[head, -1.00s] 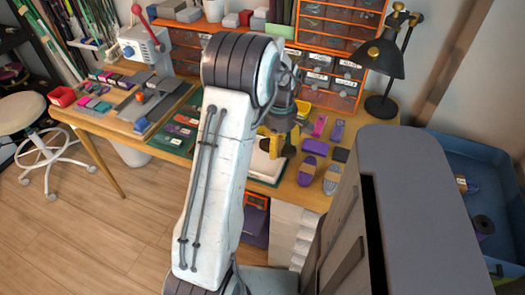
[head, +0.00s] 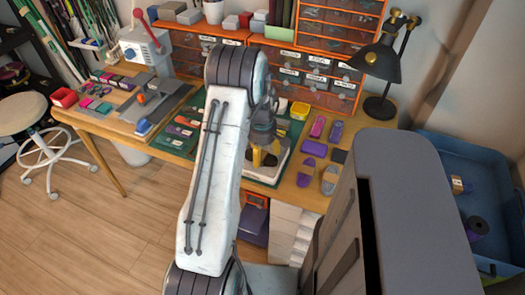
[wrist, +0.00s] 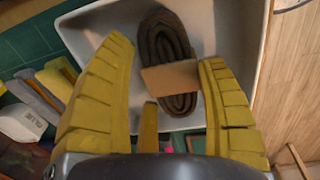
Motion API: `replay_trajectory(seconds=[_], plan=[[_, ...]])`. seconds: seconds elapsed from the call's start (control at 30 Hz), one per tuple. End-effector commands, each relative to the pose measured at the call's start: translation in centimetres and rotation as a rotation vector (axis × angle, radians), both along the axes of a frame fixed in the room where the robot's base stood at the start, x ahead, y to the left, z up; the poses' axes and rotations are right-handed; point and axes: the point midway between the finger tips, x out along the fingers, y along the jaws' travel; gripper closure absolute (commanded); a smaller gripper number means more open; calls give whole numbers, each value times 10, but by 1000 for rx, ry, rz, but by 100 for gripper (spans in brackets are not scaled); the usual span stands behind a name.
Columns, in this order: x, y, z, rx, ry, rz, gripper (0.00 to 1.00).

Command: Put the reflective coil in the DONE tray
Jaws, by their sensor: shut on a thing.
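A dark grey-brown coil (wrist: 158,45) with a plain cardboard band around its middle shows in the wrist view, over the inside of a white tray (wrist: 235,60). My gripper (wrist: 165,60) is shut on the coil, with yellow fingers on either side of it. A gap shows between the left finger and the coil, and the right fingertip is close to the band. I cannot tell whether the coil touches the tray floor. In the head view my gripper (head: 265,155) is low over the white tray (head: 257,177) on the green mat; my arm partly hides the tray. No DONE lettering is readable.
Several purple and grey items, including a purple coil (head: 306,173), lie right of the tray. A white GLUE container (wrist: 22,122) is left of the tray in the wrist view.

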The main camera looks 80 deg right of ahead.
Motion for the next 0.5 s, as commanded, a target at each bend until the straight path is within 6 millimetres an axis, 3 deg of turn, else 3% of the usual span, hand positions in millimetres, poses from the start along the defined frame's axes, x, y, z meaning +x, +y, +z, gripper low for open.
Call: replay_trajectory(seconds=[0.4,0.43,0.5], plan=[[0,0,-4,-1,0,0,69],[0,0,-4,0,0,0,31],[0,0,-4,0,0,0,25]])
